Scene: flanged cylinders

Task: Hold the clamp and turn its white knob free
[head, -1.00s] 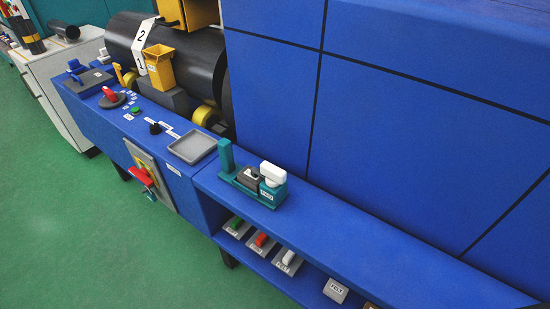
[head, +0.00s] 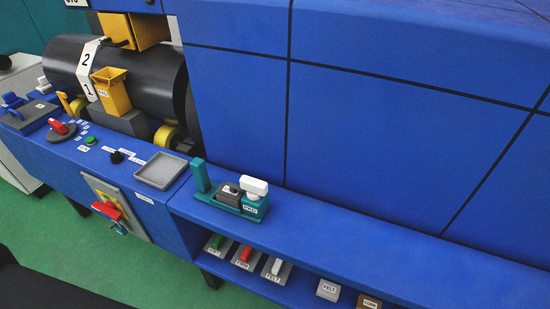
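The clamp (head: 229,205) is a teal fixture on the blue ledge, right of the grey tray. It has an upright teal post (head: 200,176) at its left end and a dark grey block (head: 230,193) in the middle. Its white knob (head: 254,186) sits on top of the right end, above a small white label. Nothing touches the clamp or the knob. Neither gripper is in view. A dark shape at the bottom left corner may be part of my arm, but I cannot tell.
A square grey tray (head: 162,170) lies left of the clamp. A black roller (head: 122,82) and yellow hopper (head: 112,90) stand behind the console. A red handle (head: 106,210) sticks out in front. The lower shelf holds several labelled blocks. The ledge right of the clamp is clear.

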